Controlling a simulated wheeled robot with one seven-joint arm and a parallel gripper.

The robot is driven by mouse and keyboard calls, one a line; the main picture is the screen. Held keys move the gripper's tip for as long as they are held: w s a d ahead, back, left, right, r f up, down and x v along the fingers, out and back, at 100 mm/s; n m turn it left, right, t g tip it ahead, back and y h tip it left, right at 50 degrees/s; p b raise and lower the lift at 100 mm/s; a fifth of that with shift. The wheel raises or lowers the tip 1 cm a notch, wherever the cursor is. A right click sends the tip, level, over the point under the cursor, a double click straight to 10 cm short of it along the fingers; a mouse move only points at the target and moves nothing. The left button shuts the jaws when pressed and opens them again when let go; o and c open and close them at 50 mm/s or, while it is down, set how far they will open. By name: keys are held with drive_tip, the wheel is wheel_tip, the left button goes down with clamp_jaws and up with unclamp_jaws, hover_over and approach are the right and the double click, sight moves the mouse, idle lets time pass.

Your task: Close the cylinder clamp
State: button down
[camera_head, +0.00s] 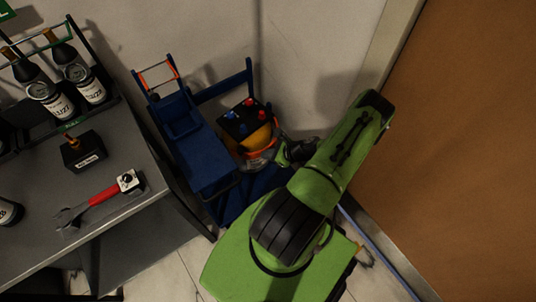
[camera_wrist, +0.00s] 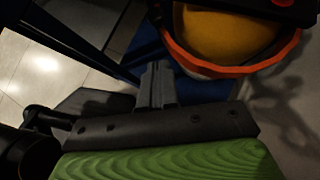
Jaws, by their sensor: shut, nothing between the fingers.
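A yellow cylinder (camera_head: 257,139) stands in the blue cart beside the wall, under a black box with red and blue knobs. An orange band (camera_head: 268,151), apparently the cylinder clamp, runs around its front. In the wrist view, the cylinder (camera_wrist: 222,32) and the curved orange band (camera_wrist: 230,71) fill the upper right. I cannot tell whether the band is open or closed. My gripper (camera_head: 284,153) is just right of the band. In the wrist view, my gripper's fingers (camera_wrist: 157,70) are together and empty, left of and below the band. Contact with the band is unclear.
The blue cart (camera_head: 205,158) has upright frames around the cylinder. A grey table (camera_head: 130,205) at left holds a red-handled wrench (camera_head: 103,195), a small black box (camera_head: 84,152) and a bottle rack. The wall and a brown door (camera_head: 470,150) limit room behind and right.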

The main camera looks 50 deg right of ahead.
drive_tip(key=w+a+f+b, duration=0.2)
drive_tip(key=w+f, duration=0.1)
drive_tip(key=w, duration=0.4)
drive_tip(key=shift+w+f, duration=0.15)
drive_tip(key=w+m+h+p, duration=0.1)
drive_tip(key=w, duration=0.1)
drive_tip(key=w+a+m+h+p, duration=0.1)
drive_tip(key=w, duration=0.1)
drive_tip(key=w+m+h+p, duration=0.1)
drive_tip(key=w, duration=0.1)
drive_tip(key=shift+w+a+r+m, duration=0.2)
drive_tip(key=shift+w+a+m, duration=0.1)
drive_tip(key=shift+m, duration=0.1)
drive_tip(key=shift+w+f+m+h+p, duration=0.15)
drive_tip(key=shift+w+m+h+p, duration=0.1)
drive_tip(key=shift+m+h+p, duration=0.15)
